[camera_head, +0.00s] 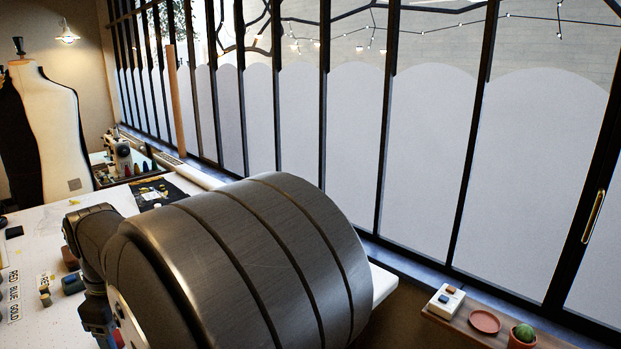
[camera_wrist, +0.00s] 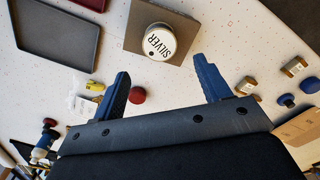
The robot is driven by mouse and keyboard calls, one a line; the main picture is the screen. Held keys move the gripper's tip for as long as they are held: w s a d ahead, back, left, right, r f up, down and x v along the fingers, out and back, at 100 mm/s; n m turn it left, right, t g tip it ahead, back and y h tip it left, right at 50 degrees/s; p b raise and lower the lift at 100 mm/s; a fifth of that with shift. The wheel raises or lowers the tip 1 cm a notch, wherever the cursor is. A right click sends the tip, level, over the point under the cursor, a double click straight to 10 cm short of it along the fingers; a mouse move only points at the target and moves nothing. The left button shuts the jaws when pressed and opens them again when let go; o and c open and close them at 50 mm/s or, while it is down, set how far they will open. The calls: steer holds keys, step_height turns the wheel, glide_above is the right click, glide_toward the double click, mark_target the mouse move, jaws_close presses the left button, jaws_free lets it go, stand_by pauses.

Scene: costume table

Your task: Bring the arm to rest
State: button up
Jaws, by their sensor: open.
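My gripper (camera_wrist: 161,68) shows in the wrist view with its two blue fingers spread wide and nothing between them. A round white-topped container labelled SILVER (camera_wrist: 160,42) stands on a grey-brown square base (camera_wrist: 185,20) just beyond the fingertips, apart from them. A dark red round thing (camera_wrist: 137,95) is beside the left finger. In the head view my large metal arm link covers the middle of the table, and I cannot make out the gripper's fingers there.
The white table (camera_head: 40,229) carries RED, BLUE and GOLD labels (camera_head: 14,295) at left. The wrist view shows a dark tray (camera_wrist: 56,40) at upper left and several small brass and blue pieces (camera_wrist: 285,100) at right. A dress form (camera_head: 45,130) and windows stand behind.

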step_height(320, 180, down, 9)
steer(key=shift+d+r, duration=0.1)
step_height(320, 180, up, 4)
steer(key=shift+f, duration=0.2)
steer(key=w+d+r, duration=0.3)
steer(key=d+r, duration=0.4)
steer(key=d, duration=0.4)
steer(key=w+a+f+n, duration=0.1)
steer(key=w+a+f, duration=0.2)
steer(key=w+a, duration=0.6)
steer(key=w+a+f+n, duration=0.2)
steer(key=w+a, duration=0.6)
steer(key=a, duration=0.8)
steer(key=shift+w+a+f+n, duration=0.3)
steer(key=shift+w+f, duration=0.1)
steer(key=shift+f, duration=0.4)
steer(key=shift+o, duration=0.4)
